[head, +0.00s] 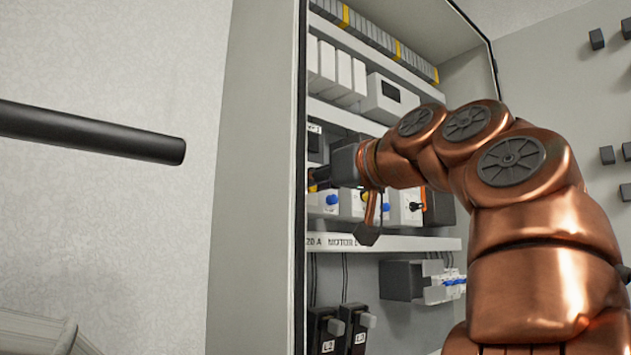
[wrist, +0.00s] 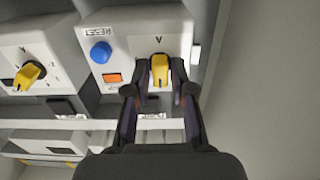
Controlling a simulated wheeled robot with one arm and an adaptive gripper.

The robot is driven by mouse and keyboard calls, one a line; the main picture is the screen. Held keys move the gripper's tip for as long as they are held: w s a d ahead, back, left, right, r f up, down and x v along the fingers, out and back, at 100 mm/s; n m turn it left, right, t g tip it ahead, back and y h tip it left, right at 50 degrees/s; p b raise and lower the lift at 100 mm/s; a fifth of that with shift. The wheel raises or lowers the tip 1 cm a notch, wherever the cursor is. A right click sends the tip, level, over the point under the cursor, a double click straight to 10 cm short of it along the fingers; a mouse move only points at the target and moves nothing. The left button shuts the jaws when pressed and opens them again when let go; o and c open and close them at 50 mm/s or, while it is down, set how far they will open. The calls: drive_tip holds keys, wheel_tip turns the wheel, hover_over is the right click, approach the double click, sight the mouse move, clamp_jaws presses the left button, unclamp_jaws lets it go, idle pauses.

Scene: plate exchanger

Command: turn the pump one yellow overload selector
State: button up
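A yellow selector knob (wrist: 159,70) sits on the front of a light grey unit (wrist: 112,48) in the wrist view, below a "V" mark. My gripper (wrist: 160,94) is open, with one dark finger on each side of this knob and its tips near the knob's lower part. I cannot tell whether the fingers touch it. In the head view my gripper (head: 318,176) reaches into the cabinet and its fingers are mostly hidden. The print naming the pump cannot be read.
The same unit has a blue reset button (wrist: 101,52) and an orange window (wrist: 112,77). A neighbouring unit to the left has another yellow selector (wrist: 28,76), turned at an angle. The cabinet side wall (wrist: 265,80) stands close on the right. A black bar (head: 90,132) shows at the left.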

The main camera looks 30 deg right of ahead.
clamp_jaws()
drive_tip(key=shift+a+m, duration=0.1)
drive_tip(key=shift+m, duration=0.4)
drive_tip(key=shift+m+p, duration=0.45)
drive_tip(key=shift+m, duration=0.65)
drive_tip(key=shift+r+m+p, duration=0.1)
drive_tip(key=shift+m+p, duration=0.35)
drive_tip(key=shift+m, duration=0.15)
drive_tip(key=shift+d+m+p, duration=0.2)
drive_tip(key=shift+m+p, duration=2.05)
drive_tip(key=shift+m, duration=0.35)
